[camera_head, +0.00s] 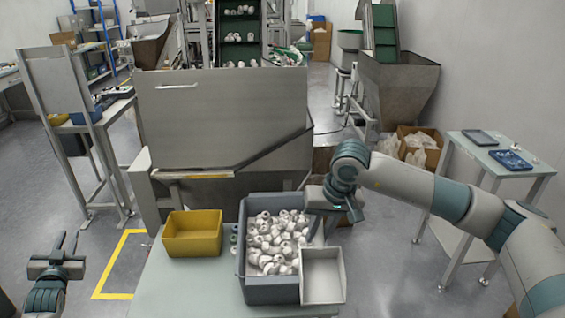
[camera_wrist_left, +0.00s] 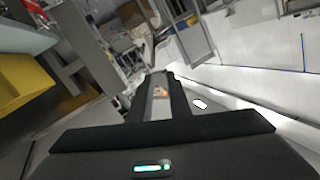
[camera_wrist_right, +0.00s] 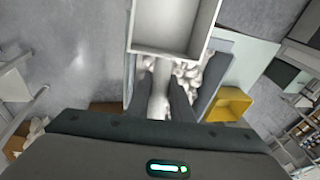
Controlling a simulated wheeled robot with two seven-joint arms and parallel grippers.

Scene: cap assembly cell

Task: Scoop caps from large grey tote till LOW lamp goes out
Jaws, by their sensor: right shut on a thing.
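The large grey tote (camera_head: 270,292) stands on the pale table and holds many white caps (camera_head: 275,240). My right gripper (camera_head: 325,222) is shut on the handle of a metal scoop (camera_head: 322,282), at the tote's right side. The scoop's pan looks empty in the head view and in the right wrist view (camera_wrist_right: 175,25), where its handle (camera_wrist_right: 160,92) runs between the fingers. The pan overlaps the tote's right edge in the picture; I cannot tell whether they touch. I cannot make out the LOW lamp.
A yellow bin (camera_head: 192,238) stands left of the tote. A big steel hopper (camera_head: 220,115) rises behind the table. A side table (camera_head: 490,160) with blue and grey trays stands at the right. Open floor lies at the left, around yellow floor tape.

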